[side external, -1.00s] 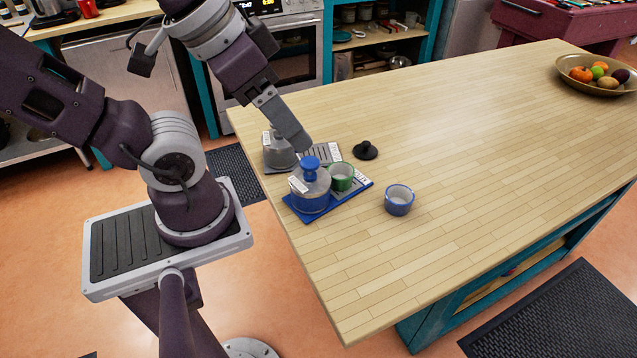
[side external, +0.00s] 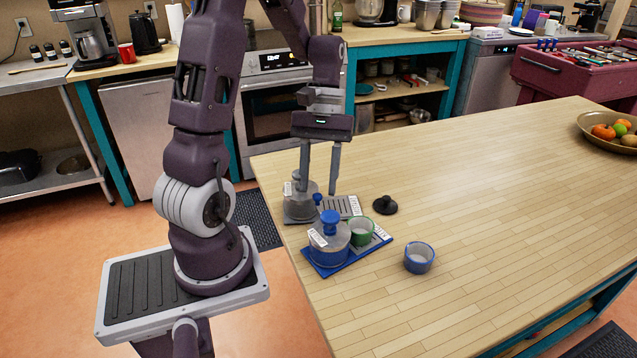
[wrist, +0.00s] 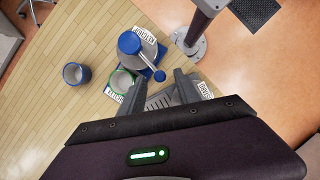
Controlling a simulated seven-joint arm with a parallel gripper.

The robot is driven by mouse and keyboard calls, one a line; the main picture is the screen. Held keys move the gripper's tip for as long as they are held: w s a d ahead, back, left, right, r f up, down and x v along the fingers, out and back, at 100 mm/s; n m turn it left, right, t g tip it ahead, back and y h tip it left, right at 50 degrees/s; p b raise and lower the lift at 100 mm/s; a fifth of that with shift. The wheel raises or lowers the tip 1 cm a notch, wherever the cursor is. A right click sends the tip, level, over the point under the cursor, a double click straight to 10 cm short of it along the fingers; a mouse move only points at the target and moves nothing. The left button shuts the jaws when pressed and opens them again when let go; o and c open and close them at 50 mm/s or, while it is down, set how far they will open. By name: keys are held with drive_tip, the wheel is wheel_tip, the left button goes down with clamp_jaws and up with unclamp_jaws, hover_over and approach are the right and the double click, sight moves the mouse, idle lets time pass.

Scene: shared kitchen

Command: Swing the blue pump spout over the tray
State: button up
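The blue-topped pump (side external: 329,246) stands on a blue tray (side external: 345,262), with a green cup (side external: 361,232) beside it. In the wrist view, its blue spout (wrist: 148,63) points away from the green cup and ends in a blue ball (wrist: 159,76). That ball also shows behind the pump top in the side view (side external: 317,199). My gripper (side external: 319,192) points down behind the pump with its fingers apart. In the wrist view, the ball appears just ahead of the gap between my fingertips. Contact with it cannot be told.
A grey pump (side external: 299,209) on a grey tray (side external: 345,202) stands close behind, partly hidden by a finger. A black knobbed lid (side external: 385,204) and a blue cup (side external: 419,258) lie to the right. A fruit bowl (side external: 590,124) is far right. The table's middle is clear.

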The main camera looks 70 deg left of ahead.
drive_tip(key=shift+s+d+f, duration=0.1)
drive_tip(key=shift+d+f, duration=0.1)
drive_tip(key=shift+f, duration=0.25)
drive_tip(key=shift+c, duration=0.2)
clamp_jaws()
idle(0.9)
